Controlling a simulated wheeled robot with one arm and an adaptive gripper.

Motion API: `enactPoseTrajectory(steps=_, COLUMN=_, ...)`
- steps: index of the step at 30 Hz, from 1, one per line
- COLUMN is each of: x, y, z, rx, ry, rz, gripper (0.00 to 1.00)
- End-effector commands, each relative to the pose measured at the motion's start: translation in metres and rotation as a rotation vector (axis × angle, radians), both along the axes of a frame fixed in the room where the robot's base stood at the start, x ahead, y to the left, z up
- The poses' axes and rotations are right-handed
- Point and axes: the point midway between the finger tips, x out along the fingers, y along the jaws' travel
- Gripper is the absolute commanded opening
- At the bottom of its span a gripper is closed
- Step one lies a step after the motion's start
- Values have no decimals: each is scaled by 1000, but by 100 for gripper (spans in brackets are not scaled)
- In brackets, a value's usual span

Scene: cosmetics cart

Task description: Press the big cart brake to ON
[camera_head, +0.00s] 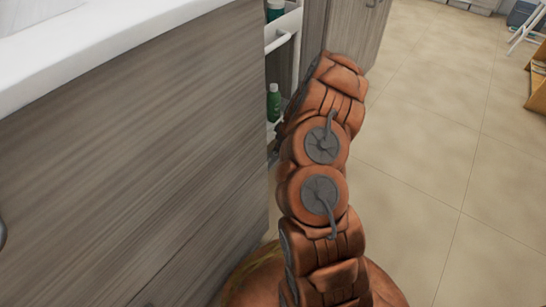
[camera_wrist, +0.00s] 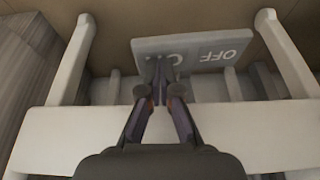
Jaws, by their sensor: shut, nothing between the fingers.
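The brake plate (camera_wrist: 205,48) is a grey panel in the wrist view, tilted a little and marked OFF on its right part, with the lettering upside down. Part of another marking shows left of OFF, mostly hidden behind my fingers. My gripper (camera_wrist: 160,72) is shut and empty, its fingertips in front of the lower left part of the plate. I cannot tell whether they touch it. In the head view my arm hides the gripper and the brake. A white part of the cart (camera_head: 283,42) with green bottles shows behind my arm.
White cart bars (camera_wrist: 70,60) flank the plate, and a wide white crossbar (camera_wrist: 60,135) lies under my gripper. A wood-grain cabinet (camera_head: 120,150) with a white top stands close on the left. Open tiled floor (camera_head: 430,170) lies to the right.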

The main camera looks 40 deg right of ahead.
Motion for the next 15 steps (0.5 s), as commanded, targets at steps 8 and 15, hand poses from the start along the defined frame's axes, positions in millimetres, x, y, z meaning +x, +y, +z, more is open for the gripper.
enactPoseTrajectory(steps=8, x=0, y=0, z=-4, rx=1, ry=0, rz=0, gripper=0)
enactPoseTrajectory(steps=15, x=0, y=0, z=-6, rx=0, ry=0, rz=0, gripper=0)
